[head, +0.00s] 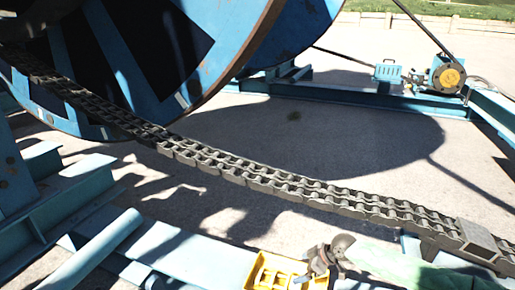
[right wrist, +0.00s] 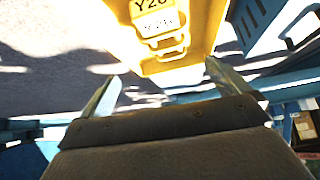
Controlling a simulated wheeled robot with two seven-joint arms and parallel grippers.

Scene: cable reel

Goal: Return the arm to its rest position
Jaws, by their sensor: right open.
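My right gripper (head: 318,262) is low in the head view, right beside a yellow part (head: 265,271) at the bottom edge. In the right wrist view its two fingers (right wrist: 161,75) stand wide apart with nothing between them. The yellow part (right wrist: 190,22) shows beyond the fingertips, with labels, one reading Y20. I cannot tell whether the gripper touches it. My right arm reaches in from the lower right. My left gripper is in neither view.
A big blue reel (head: 290,35) fills the upper left. A heavy chain (head: 250,172) slants down to the lower right, beyond my gripper. Blue beams (head: 190,262) lie in front. A motor unit (head: 447,76) stands at the back right. Concrete ground (head: 225,125) is open between.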

